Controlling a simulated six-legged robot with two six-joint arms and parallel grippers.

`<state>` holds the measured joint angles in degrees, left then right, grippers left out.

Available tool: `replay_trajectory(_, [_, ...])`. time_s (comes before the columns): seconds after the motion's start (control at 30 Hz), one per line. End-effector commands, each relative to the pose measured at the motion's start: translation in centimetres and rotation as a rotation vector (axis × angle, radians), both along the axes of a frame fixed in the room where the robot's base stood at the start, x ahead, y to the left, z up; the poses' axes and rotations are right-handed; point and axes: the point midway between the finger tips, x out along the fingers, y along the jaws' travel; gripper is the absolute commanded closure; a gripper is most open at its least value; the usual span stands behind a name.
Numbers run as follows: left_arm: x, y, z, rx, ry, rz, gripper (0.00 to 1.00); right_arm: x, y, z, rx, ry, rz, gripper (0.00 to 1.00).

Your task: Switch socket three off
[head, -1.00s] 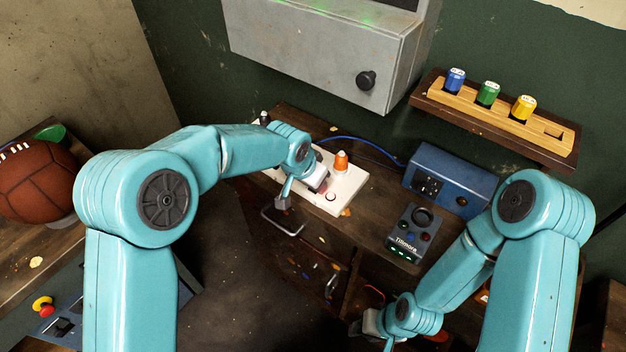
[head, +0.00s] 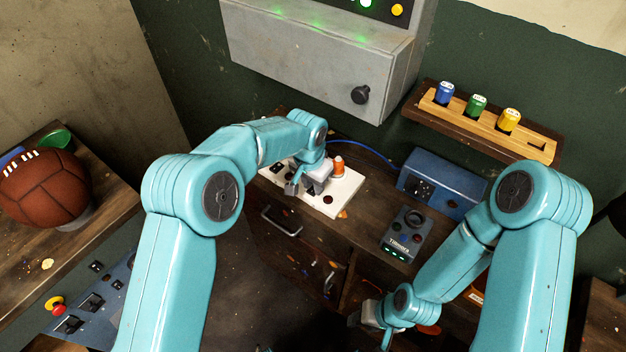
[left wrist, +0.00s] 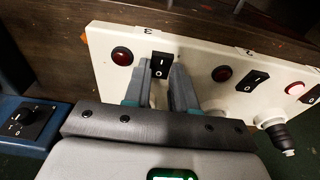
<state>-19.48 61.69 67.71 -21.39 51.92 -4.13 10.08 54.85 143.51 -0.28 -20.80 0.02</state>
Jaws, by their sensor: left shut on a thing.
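A white socket strip (head: 345,190) lies on the wooden bench, with an orange plug (head: 338,166) standing in it. In the left wrist view the strip (left wrist: 205,57) carries the numbers 3 and 2. Beside the 3 are a dark red lamp (left wrist: 122,56) and a black rocker switch (left wrist: 161,64) marked I and 0. My left gripper (head: 312,191) is shut at this switch, one finger on each side of it. Which side of the rocker is down, I cannot tell. My right gripper (head: 368,314) is low by the bench front, partly hidden by its arm.
In the left wrist view, a second switch (left wrist: 252,81) beside the 2 has a dark lamp (left wrist: 222,73); a brighter lamp (left wrist: 294,88) is further right. A dark control box (head: 404,240) and a blue box (head: 440,182) stand right of the strip. A grey cabinet (head: 310,65) hangs behind.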

Motion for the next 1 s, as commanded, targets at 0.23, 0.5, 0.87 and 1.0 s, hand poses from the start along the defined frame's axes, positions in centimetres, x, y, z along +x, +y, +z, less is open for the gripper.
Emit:
replay_trajectory(0.23, [0.0,0.0,0.1,0.000,-0.001,0.000,0.64,0.0,0.0,0.0,0.000,0.000,0.000,0.57])
replay_trajectory(0.5, [0.0,0.0,0.4,0.000,-0.002,0.000,0.64,0.0,0.0,-0.1,0.000,0.000,0.000,0.57])
replay_trajectory(0.87, [-0.8,0.6,8.0,-0.003,-0.008,0.000,0.64,0.0,0.0,-1.6,0.000,0.000,0.000,0.57])
replay_trajectory(1.0, [-1.2,0.9,11.6,-0.002,-0.006,0.000,0.64,0.0,0.0,-1.8,0.000,0.000,0.000,0.57])
